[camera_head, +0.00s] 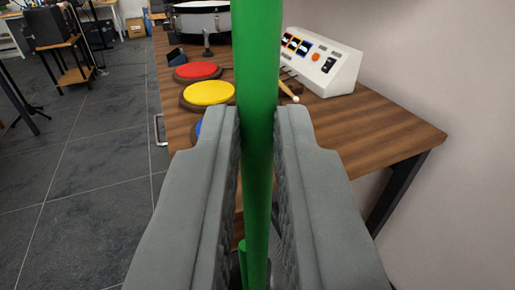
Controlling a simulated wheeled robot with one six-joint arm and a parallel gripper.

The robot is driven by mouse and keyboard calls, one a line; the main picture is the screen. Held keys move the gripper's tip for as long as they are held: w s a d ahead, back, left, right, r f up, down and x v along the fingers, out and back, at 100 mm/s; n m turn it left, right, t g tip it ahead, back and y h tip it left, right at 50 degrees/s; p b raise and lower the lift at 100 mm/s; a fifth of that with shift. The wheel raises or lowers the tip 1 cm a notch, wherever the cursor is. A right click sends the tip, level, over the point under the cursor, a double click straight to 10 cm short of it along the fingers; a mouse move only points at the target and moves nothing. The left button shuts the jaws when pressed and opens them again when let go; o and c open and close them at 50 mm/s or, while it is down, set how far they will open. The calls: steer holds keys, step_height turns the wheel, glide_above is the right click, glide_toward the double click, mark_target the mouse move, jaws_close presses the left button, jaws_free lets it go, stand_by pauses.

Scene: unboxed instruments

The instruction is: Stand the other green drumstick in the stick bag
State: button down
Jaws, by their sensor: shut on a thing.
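A green drumstick (257,60) stands nearly upright in the middle of the view and runs out of the top edge. My gripper (258,118) is shut on it, with one grey finger on each side. Low between the fingers, a second, shorter green piece (242,256) shows close to the left of the held stick; it looks like another green stick. A sliver of something dark lies around it, mostly hidden by the fingers. I cannot tell whether this is the stick bag, or whether the held stick's lower end is inside anything.
A wooden table (385,132) lies ahead, with a red pad (197,71), a yellow pad (208,93), a partly hidden blue pad, a white control box (325,66) and a drum (200,20). A wall is at the right. Open tiled floor is at the left.

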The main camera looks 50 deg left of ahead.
mark_target(258, 235)
steer(key=shift+f, duration=3.65)
steer(key=c, duration=1.4)
jaws_free()
steer(key=shift+d, duration=0.1)
steer(key=v, duration=1.7)
steer(key=shift+s, duration=0.2)
